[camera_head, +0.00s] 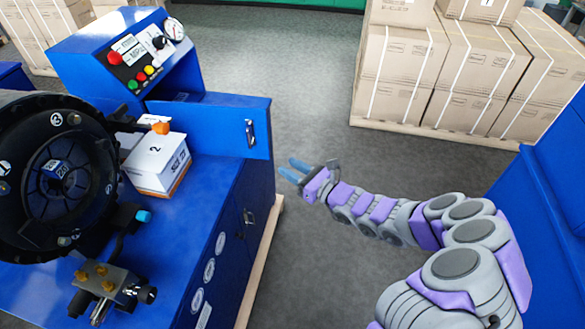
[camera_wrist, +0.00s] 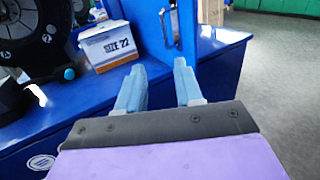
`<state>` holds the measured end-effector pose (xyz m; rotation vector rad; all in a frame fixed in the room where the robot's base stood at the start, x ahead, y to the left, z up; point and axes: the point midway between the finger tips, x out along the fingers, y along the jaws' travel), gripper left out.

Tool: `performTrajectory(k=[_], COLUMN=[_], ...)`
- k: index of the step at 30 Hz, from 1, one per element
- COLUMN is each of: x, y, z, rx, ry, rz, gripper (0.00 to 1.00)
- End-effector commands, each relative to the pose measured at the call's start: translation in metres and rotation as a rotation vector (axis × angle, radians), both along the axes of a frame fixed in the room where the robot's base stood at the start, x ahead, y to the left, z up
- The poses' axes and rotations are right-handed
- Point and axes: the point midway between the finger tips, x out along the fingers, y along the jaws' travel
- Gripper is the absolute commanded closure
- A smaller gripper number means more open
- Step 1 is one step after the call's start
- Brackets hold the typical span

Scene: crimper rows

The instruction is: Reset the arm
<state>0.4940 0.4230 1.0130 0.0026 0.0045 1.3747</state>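My gripper (camera_head: 291,172) is at the end of my grey and purple arm, over the floor just right of the blue crimper bench (camera_head: 229,205) in the head view. Its two blue fingers stand apart with nothing between them. In the wrist view my gripper (camera_wrist: 157,72) also shows spread fingers, pointing toward the blue bench panel. No object touches the fingers in either view.
A white box (camera_head: 157,163) marked 2 sits on the bench beside the black crimper head (camera_head: 60,175). A control panel (camera_head: 150,55) stands behind. Stacked cartons (camera_head: 440,70) are at the back right. Grey floor (camera_head: 290,60) between is clear.

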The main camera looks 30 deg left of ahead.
Motion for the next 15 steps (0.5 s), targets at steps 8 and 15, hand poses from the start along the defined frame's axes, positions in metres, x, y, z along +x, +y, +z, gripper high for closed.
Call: performTrajectory(k=[8, 15], x=[0.0, -0.022], y=[0.0, 0.003], z=[0.0, 0.051], rx=[0.0, 0.026], ry=[0.0, -0.133], rz=[0.0, 0.098], gripper=[0.64, 0.64])
